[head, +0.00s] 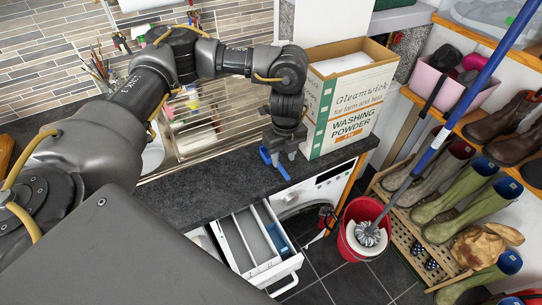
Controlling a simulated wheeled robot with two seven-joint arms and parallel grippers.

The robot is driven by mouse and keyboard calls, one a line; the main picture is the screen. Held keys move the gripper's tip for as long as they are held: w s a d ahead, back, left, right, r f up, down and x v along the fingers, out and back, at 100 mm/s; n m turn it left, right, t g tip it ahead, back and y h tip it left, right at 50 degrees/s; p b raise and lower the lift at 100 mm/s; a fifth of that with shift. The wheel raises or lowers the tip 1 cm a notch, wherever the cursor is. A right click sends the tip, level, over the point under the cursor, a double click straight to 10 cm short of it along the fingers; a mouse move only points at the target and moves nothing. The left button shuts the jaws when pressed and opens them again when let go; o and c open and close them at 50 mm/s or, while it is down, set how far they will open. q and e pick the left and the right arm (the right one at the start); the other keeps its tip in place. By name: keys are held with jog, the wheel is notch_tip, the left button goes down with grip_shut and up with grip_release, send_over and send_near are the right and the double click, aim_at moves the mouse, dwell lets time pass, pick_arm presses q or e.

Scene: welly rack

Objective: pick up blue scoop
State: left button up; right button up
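A small blue object that looks like the blue scoop (281,169) is on the dark worktop near its front edge, left of the washing powder box. My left gripper (283,156) points down right at it and hides part of it. The fingers seem to be around or touching the scoop, but I cannot tell whether they are closed on it. The scoop looks to be at worktop level. My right gripper is not in view.
The washing powder box (345,100) stands close right of my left gripper. Below the worktop (215,185), a detergent drawer (247,245) is pulled out, with a blue insert (278,238). A red bucket (362,212) with a mop stands on the floor beside the boot rack (408,240).

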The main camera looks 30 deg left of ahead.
aim_at(283, 171)
pick_arm(q)
jog(key=shift+s+d+f, duration=0.1)
jog(key=shift+s+f, duration=0.05)
jog(key=shift+f, duration=0.25)
jog(key=shift+f+p, duration=0.65)
jog(key=shift+f, duration=1.6)
jog(key=shift+c, duration=0.5)
grip_shut()
